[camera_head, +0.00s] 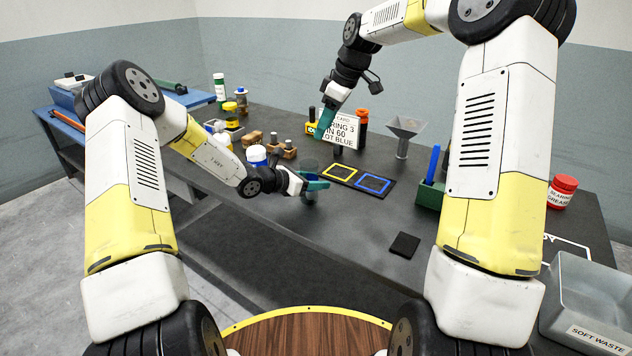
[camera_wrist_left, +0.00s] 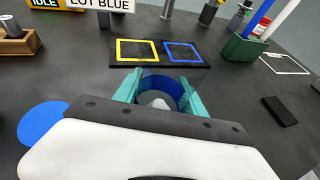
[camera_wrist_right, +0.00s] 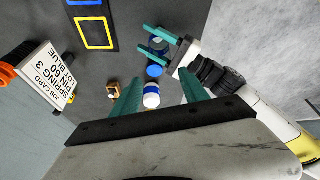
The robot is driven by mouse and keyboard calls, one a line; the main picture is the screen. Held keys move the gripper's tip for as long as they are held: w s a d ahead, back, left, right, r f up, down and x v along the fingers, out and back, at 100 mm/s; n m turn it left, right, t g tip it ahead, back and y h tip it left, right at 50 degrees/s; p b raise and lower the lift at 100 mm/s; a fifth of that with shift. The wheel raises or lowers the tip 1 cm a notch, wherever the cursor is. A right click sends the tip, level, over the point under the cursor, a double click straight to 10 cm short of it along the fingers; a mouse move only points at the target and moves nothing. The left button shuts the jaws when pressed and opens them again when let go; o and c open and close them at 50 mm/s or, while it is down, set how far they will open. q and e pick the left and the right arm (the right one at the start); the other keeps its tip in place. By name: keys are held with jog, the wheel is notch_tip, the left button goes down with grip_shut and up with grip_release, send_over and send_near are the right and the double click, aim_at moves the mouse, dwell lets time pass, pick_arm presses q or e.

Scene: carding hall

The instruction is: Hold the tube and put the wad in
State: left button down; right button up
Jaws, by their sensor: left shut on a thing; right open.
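In the head view my left gripper (camera_head: 316,186) is shut around a dark, see-through tube (camera_head: 309,168) on the table. In the left wrist view the tube's round opening, with a blue inside wall (camera_wrist_left: 163,88), shows between the teal fingers. A pale shape shows at its near side; I cannot tell whether it is a wad. The right wrist view also shows the left gripper (camera_wrist_right: 162,43) at the tube. My right gripper (camera_head: 326,122) is open and empty above the table near the job card, apart from the tube. I cannot make out a wad with certainty.
A mat with yellow (camera_head: 339,172) and blue (camera_head: 373,183) squares lies beside the tube. The job card (camera_head: 341,130), funnel (camera_head: 404,135), green holder (camera_head: 430,194), black pad (camera_head: 404,245) and soft waste bin (camera_head: 590,305) stand around. A blue-and-white tub (camera_wrist_right: 152,97) is close to the left gripper.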

pick_arm(q)
jog(key=shift+a+f, duration=0.35)
pick_arm(e)
jog(key=shift+d+r, duration=0.1)
jog(key=shift+r, duration=0.45)
pick_arm(q)
jog(key=c, duration=0.7)
grip_release()
jog(key=shift+c, duration=0.2)
jog(key=shift+o, duration=0.7)
jog(key=shift+d+r, duration=0.1)
